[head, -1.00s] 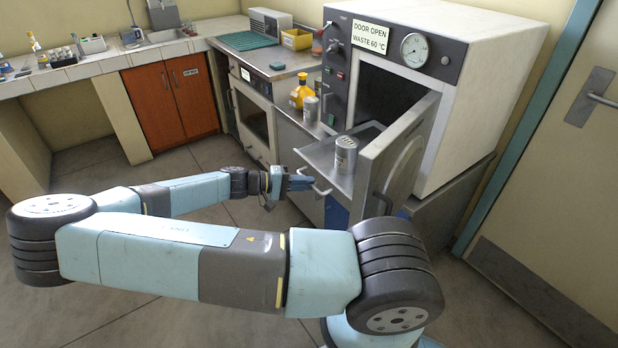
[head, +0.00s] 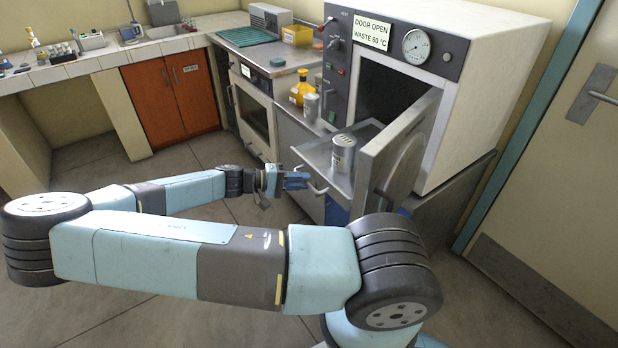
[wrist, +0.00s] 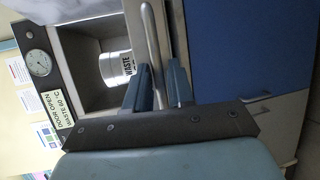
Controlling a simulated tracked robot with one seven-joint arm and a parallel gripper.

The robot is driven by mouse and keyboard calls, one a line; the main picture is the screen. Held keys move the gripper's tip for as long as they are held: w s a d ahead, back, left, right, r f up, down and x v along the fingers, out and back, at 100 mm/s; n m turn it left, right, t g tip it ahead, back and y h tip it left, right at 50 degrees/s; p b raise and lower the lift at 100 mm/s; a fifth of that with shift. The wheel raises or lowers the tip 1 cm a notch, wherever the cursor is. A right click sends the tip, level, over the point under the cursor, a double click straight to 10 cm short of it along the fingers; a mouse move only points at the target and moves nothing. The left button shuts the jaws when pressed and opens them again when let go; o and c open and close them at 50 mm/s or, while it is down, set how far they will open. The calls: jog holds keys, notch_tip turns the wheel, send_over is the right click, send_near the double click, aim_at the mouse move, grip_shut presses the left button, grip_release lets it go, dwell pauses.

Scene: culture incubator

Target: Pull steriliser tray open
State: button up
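The steriliser tray (head: 316,155) is a flat metal tray sticking out of the steriliser's chamber, with a bar handle (head: 318,187) at its front. A grey canister (head: 343,153) stands upright on it; its label reads "WASTE" in the wrist view (wrist: 116,67). My gripper (head: 305,180) is at the handle, in front of the tray. In the wrist view my gripper (wrist: 158,72) has its two fingers apart, one on each side of the metal handle bar (wrist: 151,38). A narrow gap shows beside the bar, and the fingers do not look closed on it.
The steriliser door (head: 405,150) stands open to the right of the tray. A yellow bottle (head: 303,90) and another canister (head: 310,107) stand on the ledge left of the tray. The floor (head: 215,155) before the cabinets is clear.

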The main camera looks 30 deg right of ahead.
jog(key=v, duration=1.4)
jog(key=shift+w+d, duration=0.1)
jog(key=shift+d, duration=0.05)
jog(key=s+d+r+t+y, duration=0.2)
jog(key=s+r+y, duration=0.3)
jog(key=s+r, duration=0.3)
jog(key=s+d+r+n+t+y, duration=0.1)
jog(key=s+r+t+y, duration=0.3)
jog(key=s+r, duration=0.4)
jog(key=s+d+r+n+t+y, duration=0.1)
jog(key=s+d+r+t+y, duration=0.2)
jog(key=r, duration=1.5)
jog(key=s+d+y, duration=0.1)
jog(key=s+y, duration=0.2)
jog(key=s, duration=0.2)
